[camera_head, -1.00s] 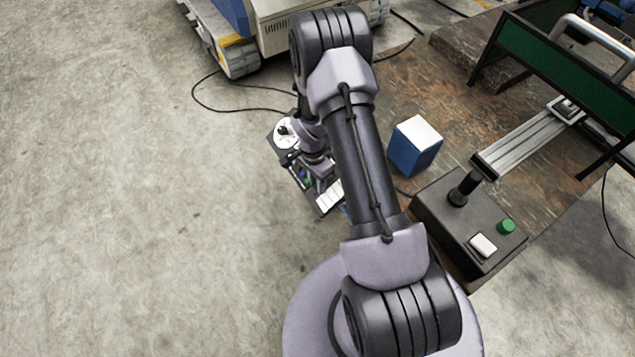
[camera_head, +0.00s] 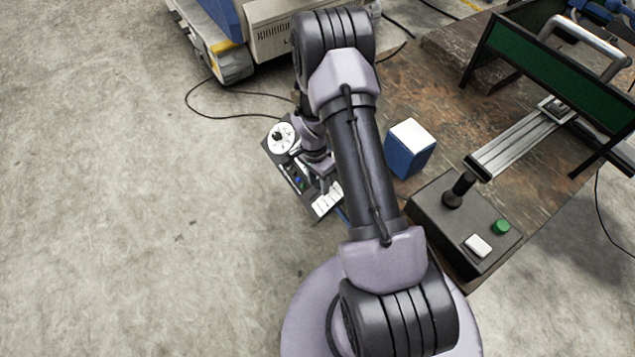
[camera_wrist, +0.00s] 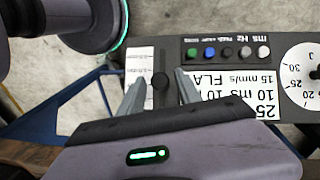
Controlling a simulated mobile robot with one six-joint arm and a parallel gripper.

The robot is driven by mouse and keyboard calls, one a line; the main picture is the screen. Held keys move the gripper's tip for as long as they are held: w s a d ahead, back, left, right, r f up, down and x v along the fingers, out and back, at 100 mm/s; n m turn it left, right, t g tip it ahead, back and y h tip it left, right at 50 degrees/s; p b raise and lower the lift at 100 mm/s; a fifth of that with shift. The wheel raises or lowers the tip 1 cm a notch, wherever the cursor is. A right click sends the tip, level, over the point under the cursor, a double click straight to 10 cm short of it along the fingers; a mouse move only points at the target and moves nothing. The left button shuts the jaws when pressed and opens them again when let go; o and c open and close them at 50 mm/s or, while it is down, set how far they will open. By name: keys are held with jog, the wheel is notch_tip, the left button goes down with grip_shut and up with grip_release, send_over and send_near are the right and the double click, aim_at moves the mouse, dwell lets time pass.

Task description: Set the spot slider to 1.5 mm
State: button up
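The control panel (camera_head: 268,149) is partly hidden by my arm in the head view. In the wrist view the panel (camera_wrist: 170,25) carries a white scale strip (camera_wrist: 139,57) with small print too fine to read. A small dark slider knob (camera_wrist: 160,80) sits on a thin dark track beside this strip. My gripper (camera_wrist: 161,90) is open, with one finger on each side of the knob. A gap shows between the knob and each finger. The slider's setting cannot be read.
The panel also has a row of coloured buttons (camera_wrist: 228,52), a round white dial (camera_wrist: 304,70) and a white printed label (camera_wrist: 232,92). A blue box (camera_head: 408,155) and a joystick box (camera_head: 466,228) stand on the bench right of my arm. Open floor lies left.

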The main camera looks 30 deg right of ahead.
notch_tip(320, 180, up, 17)
jog(key=w+p, duration=0.2)
jog(key=p, duration=0.3)
jog(key=shift+a+r, duration=0.15)
jog(key=shift+a, duration=0.05)
